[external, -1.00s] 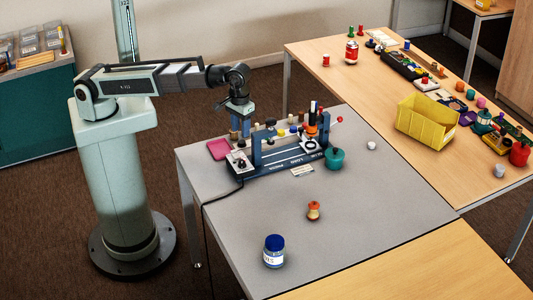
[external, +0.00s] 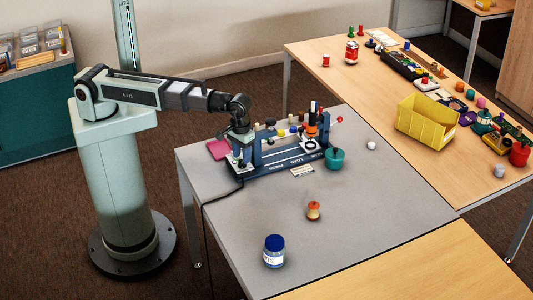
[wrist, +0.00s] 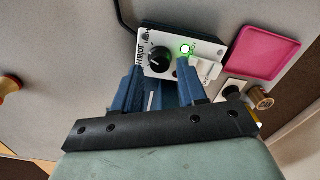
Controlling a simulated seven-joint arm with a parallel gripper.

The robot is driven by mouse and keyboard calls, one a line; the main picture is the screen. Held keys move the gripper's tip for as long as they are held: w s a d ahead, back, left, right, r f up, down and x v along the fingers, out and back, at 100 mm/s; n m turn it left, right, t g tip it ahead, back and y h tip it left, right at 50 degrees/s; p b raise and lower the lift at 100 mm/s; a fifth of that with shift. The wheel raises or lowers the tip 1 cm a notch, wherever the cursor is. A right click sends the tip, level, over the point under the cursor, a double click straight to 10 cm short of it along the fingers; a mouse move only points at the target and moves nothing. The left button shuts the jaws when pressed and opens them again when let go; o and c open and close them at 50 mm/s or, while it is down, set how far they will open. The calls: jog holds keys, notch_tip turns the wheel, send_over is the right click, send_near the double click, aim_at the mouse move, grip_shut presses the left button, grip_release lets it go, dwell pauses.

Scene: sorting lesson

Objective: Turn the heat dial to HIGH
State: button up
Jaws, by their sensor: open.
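The heat dial (wrist: 159,60) is a round black knob on a white control panel (wrist: 208,72) in the wrist view. Lettering beside it is too small to read surely, and I cannot tell its setting. A green light (wrist: 185,49) glows on the panel. My gripper (wrist: 161,66) is open, its blue fingers pointing at the panel, with the dial between or just beyond the tips; contact cannot be told. In the external view my gripper (external: 241,158) is low over the left end of the blue machine (external: 285,160), hiding the dial.
A pink tray (external: 218,149) lies left of the machine, close to my gripper. A teal pot (external: 334,159) stands at its right end. A spool (external: 313,211) and a blue-lidded jar (external: 274,251) stand in front. A black cable (external: 215,198) runs off the table's left edge. The grey table's front is mostly clear.

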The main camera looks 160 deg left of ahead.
jog(key=shift+f, duration=1.05)
jog(key=shift+c, duration=0.2)
jog(key=c, duration=0.7)
jog(key=shift+m, duration=2.3)
